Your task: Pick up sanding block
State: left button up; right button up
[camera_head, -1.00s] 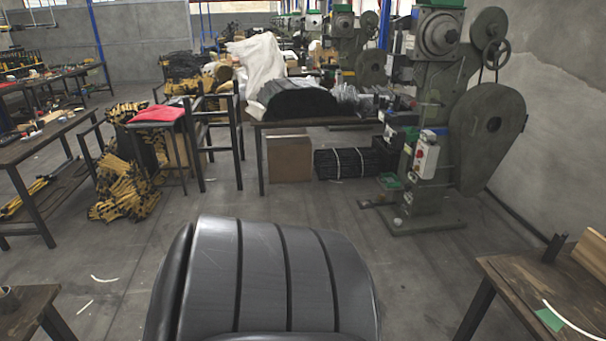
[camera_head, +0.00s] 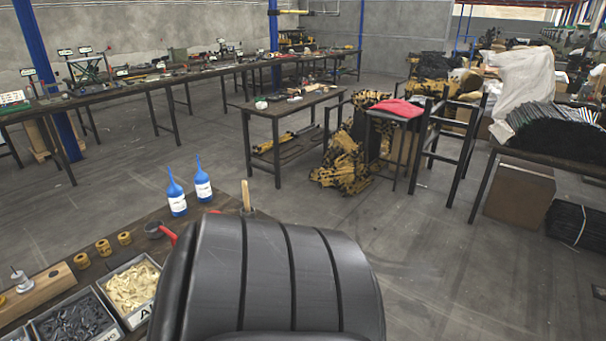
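I cannot make out a sanding block in the head view. A long workbench (camera_head: 150,84) along the back left holds many small tools and parts, too small to tell apart. A smaller dark table (camera_head: 287,104) in the middle also carries small items. A near bench (camera_head: 62,255) at the lower left holds bins, yellow rolls and two blue-capped bottles (camera_head: 177,192). Neither of my grippers is in view.
A red-topped stool (camera_head: 398,108) and yellow-black bundles (camera_head: 345,165) stand right of the middle table. A cardboard box (camera_head: 519,195) sits under a table at the right. Open concrete floor (camera_head: 220,160) lies between the near bench and the back tables.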

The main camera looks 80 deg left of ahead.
aim_at(123, 258)
jog(key=u, duration=0.5)
jog(key=j+u, duration=0.1)
jog(key=u, duration=0.9)
jog(key=j+u, duration=0.1)
jog(key=u, duration=1.85)
jog(key=i+u, duration=0.1)
jog(key=u, duration=0.4)
